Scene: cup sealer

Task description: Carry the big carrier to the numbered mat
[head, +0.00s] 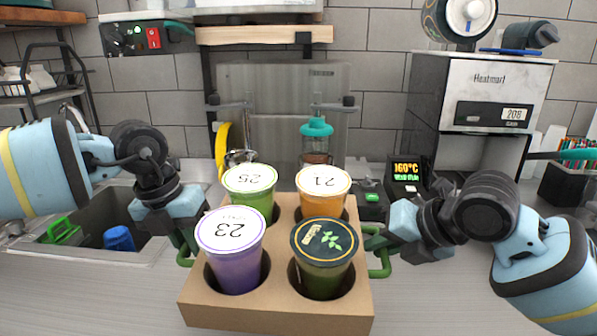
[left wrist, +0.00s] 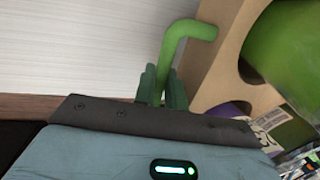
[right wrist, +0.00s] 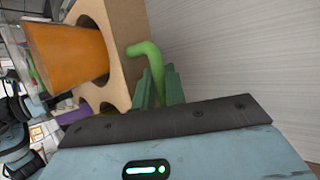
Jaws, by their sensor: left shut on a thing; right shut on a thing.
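The big carrier (head: 275,318) is a brown cardboard box with several cups standing in its holes. The cups are a green one marked 25 (head: 250,190), an orange one marked 21 (head: 322,193), a purple one marked 23 (head: 232,252) and a dark-lidded one with a leaf print (head: 322,257). My left gripper (head: 186,247) is shut on the carrier's left green handle (left wrist: 188,30). My right gripper (head: 372,240) is shut on the right green handle (right wrist: 146,50). The carrier looks level; I cannot tell whether it touches the counter. I cannot make out the numbered mat.
A sink (head: 100,222) with a blue cup (head: 119,238) is at the left. A Heatmart machine (head: 488,95) stands at the right. Counter (head: 420,305) beside the carrier is clear.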

